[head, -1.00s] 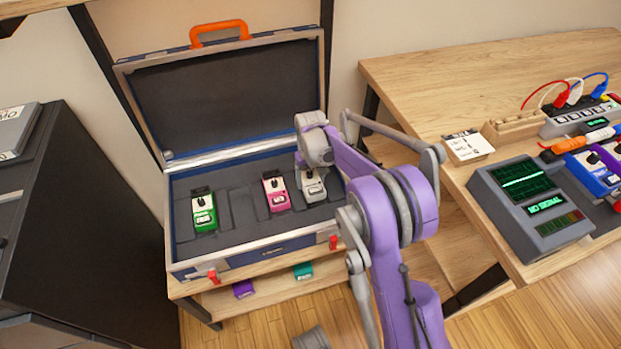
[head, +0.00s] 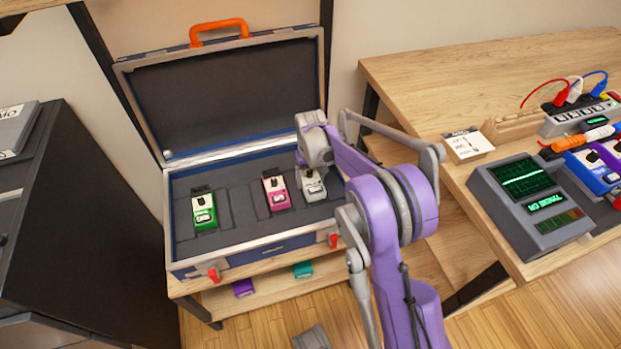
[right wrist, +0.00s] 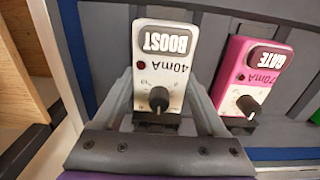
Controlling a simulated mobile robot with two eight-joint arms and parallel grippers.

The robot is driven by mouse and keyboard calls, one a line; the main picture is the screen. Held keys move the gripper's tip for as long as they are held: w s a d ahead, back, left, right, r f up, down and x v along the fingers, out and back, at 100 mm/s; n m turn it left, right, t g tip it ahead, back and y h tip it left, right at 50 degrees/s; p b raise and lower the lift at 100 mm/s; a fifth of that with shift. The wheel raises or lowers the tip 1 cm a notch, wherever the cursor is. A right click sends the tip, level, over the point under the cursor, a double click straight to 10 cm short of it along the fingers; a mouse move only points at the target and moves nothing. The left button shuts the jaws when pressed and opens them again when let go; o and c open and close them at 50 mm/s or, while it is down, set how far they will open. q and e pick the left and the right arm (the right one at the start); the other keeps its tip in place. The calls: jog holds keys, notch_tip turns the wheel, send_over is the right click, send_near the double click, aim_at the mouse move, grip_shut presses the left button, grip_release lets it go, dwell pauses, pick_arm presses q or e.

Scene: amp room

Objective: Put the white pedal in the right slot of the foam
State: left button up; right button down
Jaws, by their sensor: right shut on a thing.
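The white pedal (head: 314,187) is at the right end of the foam (head: 240,220) in the open case, beside the pink pedal (head: 277,193). In the right wrist view the white pedal (right wrist: 162,65), marked BOOST, stands between the fingers of my right gripper (right wrist: 165,110), which is shut on it. In the head view my right gripper (head: 311,165) reaches down over the pedal's far end and hides part of it. The slot under the pedal is covered, so I cannot tell how deep it sits. My left gripper is not in view.
A green pedal (head: 204,211) sits at the foam's left, with an empty slot between it and the pink pedal. The open lid (head: 230,95) stands behind. A wooden table (head: 450,80) with a grey monitor (head: 530,205) is on the right, a dark cabinet (head: 75,220) on the left.

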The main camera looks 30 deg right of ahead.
jog(key=shift+s+a+f, duration=0.1)
jog(key=shift+a+f, duration=0.1)
jog(key=shift+f, duration=0.3)
dwell(0.5)
jog(key=shift+c, duration=0.6)
grip_release()
jog(key=shift+c, duration=0.8)
jog(key=shift+r, duration=0.1)
jog(key=shift+r+p, duration=0.4)
jog(key=shift+r, duration=0.15)
jog(key=shift+d+r+p, duration=0.2)
jog(key=shift+r+p, duration=1.4)
jog(key=shift+r, duration=1.35)
